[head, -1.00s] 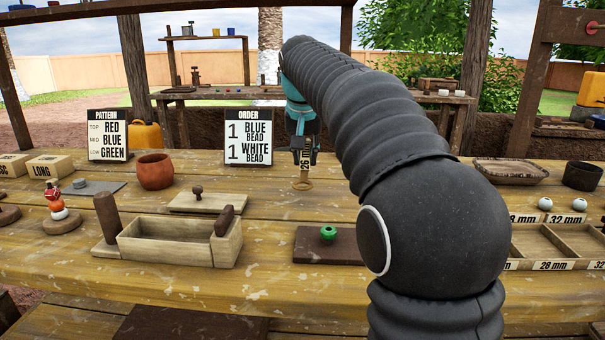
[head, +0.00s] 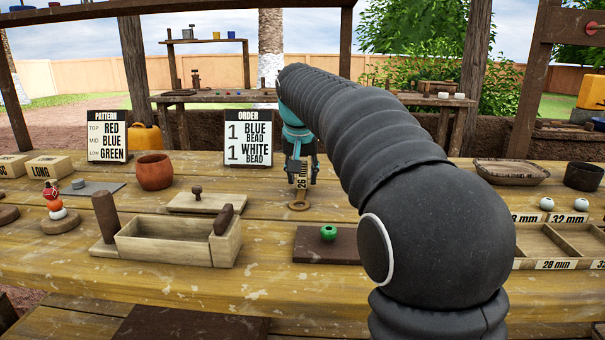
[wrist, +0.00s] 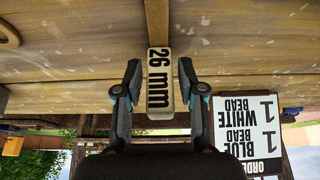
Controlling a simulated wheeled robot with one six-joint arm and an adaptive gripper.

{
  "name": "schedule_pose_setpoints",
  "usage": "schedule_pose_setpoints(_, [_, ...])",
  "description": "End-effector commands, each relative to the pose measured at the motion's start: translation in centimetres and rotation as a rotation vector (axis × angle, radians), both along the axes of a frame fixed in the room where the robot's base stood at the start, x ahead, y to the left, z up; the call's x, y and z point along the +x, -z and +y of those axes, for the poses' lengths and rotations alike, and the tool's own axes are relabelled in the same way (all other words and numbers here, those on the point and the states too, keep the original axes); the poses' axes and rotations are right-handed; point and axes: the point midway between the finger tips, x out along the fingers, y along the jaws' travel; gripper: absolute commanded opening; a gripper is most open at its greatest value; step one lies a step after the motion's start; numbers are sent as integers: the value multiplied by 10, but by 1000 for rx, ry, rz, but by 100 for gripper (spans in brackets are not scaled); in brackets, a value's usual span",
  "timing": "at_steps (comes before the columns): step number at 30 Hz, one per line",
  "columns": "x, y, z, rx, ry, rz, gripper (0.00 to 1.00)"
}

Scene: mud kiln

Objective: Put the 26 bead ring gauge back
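The 26 bead ring gauge has a wooden ring (head: 299,205) at its lower end and an upright pale tag marked 26 mm (head: 302,178). My gripper (head: 301,168) is at its upper end, over the back of the bench, with the tag below the teal wrist. In the wrist view the 26 mm tag (wrist: 160,85) lies between the two black fingers (wrist: 160,78), and a brown bar runs on from it. The gauge moves with my gripper, which holds it. I cannot tell whether the ring touches the bench. My arm hides part of the bench.
The order board (head: 248,137) stands just left of my gripper. A lidded block (head: 206,202), a wooden box (head: 165,243) and a dark board with a green bead (head: 328,232) are nearer. The sorting tray (head: 555,264) is at right. A brown round rim (wrist: 8,35) shows in the wrist view.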

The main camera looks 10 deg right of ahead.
Motion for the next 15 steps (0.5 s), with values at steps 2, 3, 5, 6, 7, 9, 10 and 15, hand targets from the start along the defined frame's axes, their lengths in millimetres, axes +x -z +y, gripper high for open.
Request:
schedule_pose_setpoints(2, [0, 0, 0, 0, 0, 0, 49])
schedule_pose_setpoints(3, [0, 0, 0, 0, 0, 0, 49])
schedule_pose_setpoints(5, [0, 0, 0, 0, 0, 0, 49])
schedule_pose_setpoints(6, [0, 0, 0, 0, 0, 0, 49])
schedule_pose_setpoints(7, [0, 0, 0, 0, 0, 0, 49])
schedule_pose_setpoints(9, [0, -1, 0, 0, 0, 0, 49])
schedule_pose_setpoints(10, [0, -2, 0, 0, 0, 0, 49])
schedule_pose_setpoints(15, [-5, -18, 2, 0, 0, -3, 49])
